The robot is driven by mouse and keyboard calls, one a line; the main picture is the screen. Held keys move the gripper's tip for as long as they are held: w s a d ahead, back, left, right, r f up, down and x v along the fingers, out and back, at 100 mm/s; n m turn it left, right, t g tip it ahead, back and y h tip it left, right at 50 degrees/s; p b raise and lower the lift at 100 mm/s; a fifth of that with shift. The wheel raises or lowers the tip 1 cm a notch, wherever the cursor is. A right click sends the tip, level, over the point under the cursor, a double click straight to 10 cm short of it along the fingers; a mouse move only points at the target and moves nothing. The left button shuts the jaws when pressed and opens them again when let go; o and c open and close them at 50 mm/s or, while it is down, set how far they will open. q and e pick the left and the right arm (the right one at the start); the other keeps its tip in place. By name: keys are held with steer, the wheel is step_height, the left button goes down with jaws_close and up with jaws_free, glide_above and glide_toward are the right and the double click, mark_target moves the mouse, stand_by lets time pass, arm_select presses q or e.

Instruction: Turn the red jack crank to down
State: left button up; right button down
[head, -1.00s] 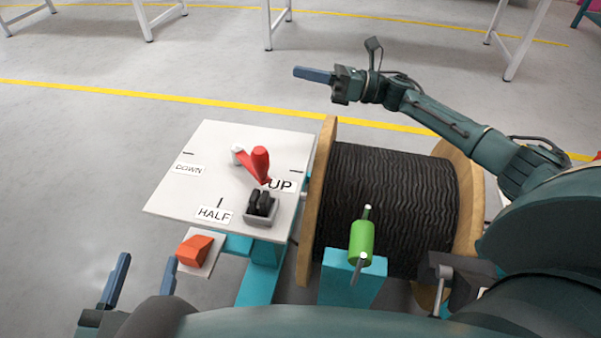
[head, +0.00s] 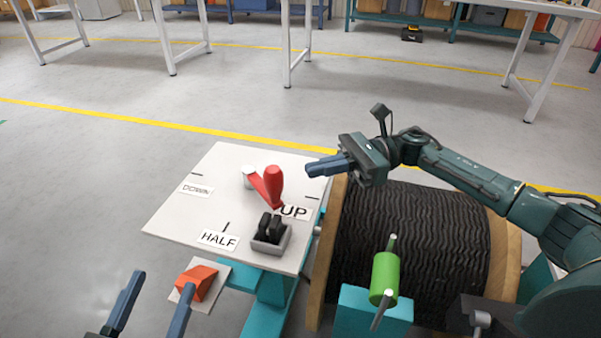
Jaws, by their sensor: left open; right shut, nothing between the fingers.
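The red jack crank (head: 272,186) stands on a white panel (head: 180,220) marked DOWN, HALF and UP. Its arm runs from a pale hub (head: 254,175) toward the UP label (head: 294,212), and its red knob stands up at that side. The DOWN label (head: 196,189) is at the panel's left and the HALF label (head: 218,239) at its front. My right gripper (head: 318,167) is shut and empty, pointing left, a little right of the knob and apart from it. My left gripper (head: 152,308) is open and empty at the lower left, in front of the panel.
A black switch (head: 270,230) sits on the panel's front right corner. An orange wedge-shaped part (head: 197,282) is beside my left gripper. A large cable reel (head: 420,245) and a green cylinder handle (head: 384,277) stand right of the panel.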

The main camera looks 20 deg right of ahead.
steer(key=a, duration=0.4)
arm_select(q)
steer(key=shift+r, duration=0.1)
steer(key=shift+d, duration=0.1)
arm_select(e)
steer(key=shift+s+a, duration=0.1)
